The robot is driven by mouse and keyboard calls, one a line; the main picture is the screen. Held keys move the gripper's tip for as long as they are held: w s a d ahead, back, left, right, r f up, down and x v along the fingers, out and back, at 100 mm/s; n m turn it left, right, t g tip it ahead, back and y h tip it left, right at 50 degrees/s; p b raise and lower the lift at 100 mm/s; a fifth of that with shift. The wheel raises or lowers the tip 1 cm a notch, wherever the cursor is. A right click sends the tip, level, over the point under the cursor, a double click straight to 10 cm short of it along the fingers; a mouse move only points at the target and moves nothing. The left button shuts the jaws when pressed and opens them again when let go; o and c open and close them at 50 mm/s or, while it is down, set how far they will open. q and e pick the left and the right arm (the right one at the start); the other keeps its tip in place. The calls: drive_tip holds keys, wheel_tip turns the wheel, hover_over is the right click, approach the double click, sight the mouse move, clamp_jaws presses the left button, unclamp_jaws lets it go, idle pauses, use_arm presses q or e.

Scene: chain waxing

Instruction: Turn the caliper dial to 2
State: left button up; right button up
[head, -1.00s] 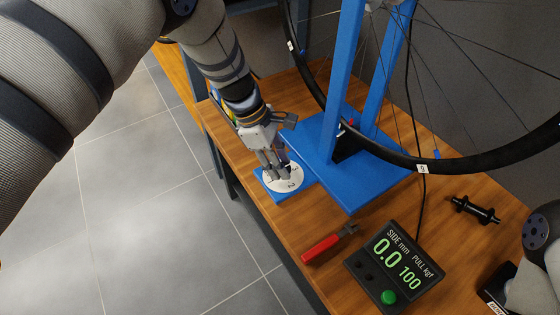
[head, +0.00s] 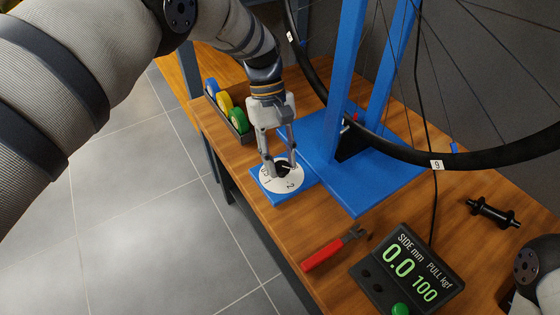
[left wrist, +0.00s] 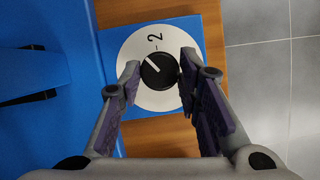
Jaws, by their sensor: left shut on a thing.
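The caliper dial is a white disc (head: 270,182) on a blue square base, with a black knob (head: 283,170) in its middle. It also shows in the left wrist view, with its knob (left wrist: 160,71) and the printed 2 (left wrist: 155,37). The knob's white pointer line aims at the upper left there, a little left of the tick by the 2. My left gripper (head: 279,166) reaches down over the dial, its fingers shut on the knob from both sides. In the left wrist view its fingertips (left wrist: 159,72) flank the knob. My right gripper is out of view.
A blue stand (head: 350,185) with a wheel (head: 400,155) rises right of the dial. A red-handled tool (head: 322,254), a display box (head: 405,270) and a black hub (head: 493,213) lie on the wooden bench. A tray of coloured spools (head: 228,110) stands behind.

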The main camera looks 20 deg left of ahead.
sight(282, 163)
use_arm(q)
drive_tip(key=m+b, duration=0.1)
drive_tip(key=m+y+b, duration=0.1)
drive_tip(key=m, duration=0.1)
drive_tip(key=shift+d+f+m+g, duration=0.1)
drive_tip(key=shift+f+m+g, duration=0.1)
drive_tip(key=shift+m+g, duration=0.15)
drive_tip(key=shift+d+r+m+g+y+b, duration=0.15)
drive_tip(key=shift+m+y+b, duration=0.25)
drive_tip(key=shift+m, duration=0.45)
drive_tip(key=shift+f+m+g+y+b, duration=0.1)
drive_tip(key=shift+m+g+y+b, duration=0.2)
drive_tip(key=shift+m, duration=0.5)
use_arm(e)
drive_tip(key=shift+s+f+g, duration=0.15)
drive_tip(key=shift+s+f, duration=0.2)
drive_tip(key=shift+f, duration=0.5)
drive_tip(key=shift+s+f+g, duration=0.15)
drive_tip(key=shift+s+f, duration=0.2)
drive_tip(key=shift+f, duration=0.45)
use_arm(q)
drive_tip(key=o, duration=1.1)
drive_tip(key=shift+o, duration=0.2)
drive_tip(key=shift+w+r, duration=0.1)
wheel_tip(282, 163, up, 10)
